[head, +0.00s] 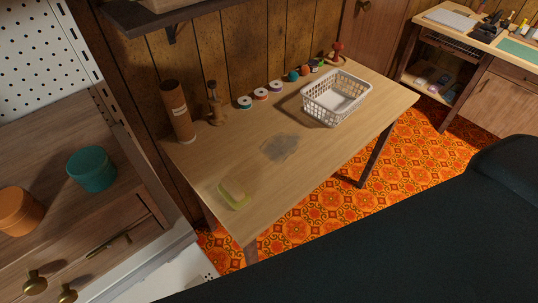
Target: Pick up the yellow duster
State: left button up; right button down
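A small yellow-green piece (233,203), which looks like the yellow duster, lies near the left front end of the wooden table (290,178) in the head view. A paler beige patch or block shows on its upper part; I cannot tell whether that is a fold or a separate thing. A grey, dusty-looking smudge (284,147) marks the middle of the table top. Neither of my grippers is in view.
A white basket (336,97) stands at the table's right. A brown cylinder (177,110), a wooden stand (215,103) and several spools (261,94) line the back. A teal pot (92,169) and an orange pot (19,211) stand on the left cabinet.

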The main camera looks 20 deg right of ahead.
aim_at(229, 187)
jog(key=k+j+u, duration=0.25)
jog(key=k, duration=0.2)
jog(key=k+j+u, duration=0.25)
jog(key=k+j, duration=0.1)
jog(key=k, duration=0.05)
